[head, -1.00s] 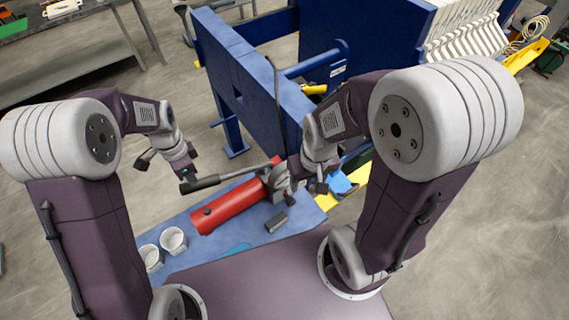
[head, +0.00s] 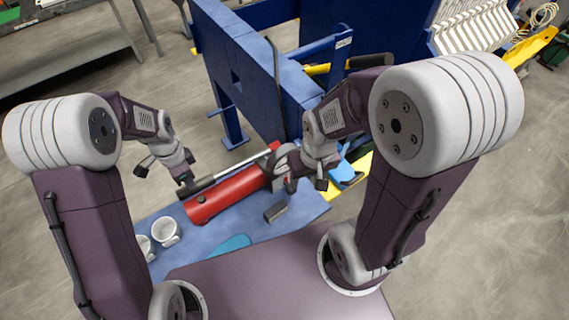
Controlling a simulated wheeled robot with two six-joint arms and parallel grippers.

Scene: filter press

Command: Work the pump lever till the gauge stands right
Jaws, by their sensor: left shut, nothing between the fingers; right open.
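The pump is a red cylinder (head: 226,194) lying on the blue bench top in the head view. Its grey lever (head: 228,169) runs just above the cylinder, from the pump's right end toward my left gripper. My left gripper (head: 186,184) is shut and empty at the lever's left end, which it partly hides. I cannot tell whether it touches the lever. A round grey part (head: 282,160) stands at the pump's right end; no gauge reading can be made out. My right gripper (head: 308,184) is open beside that part and partly covers this end.
White cups (head: 165,232) stand at the bench's left. A small dark block (head: 275,212) and a flat light-blue item (head: 234,244) lie in front of the pump.

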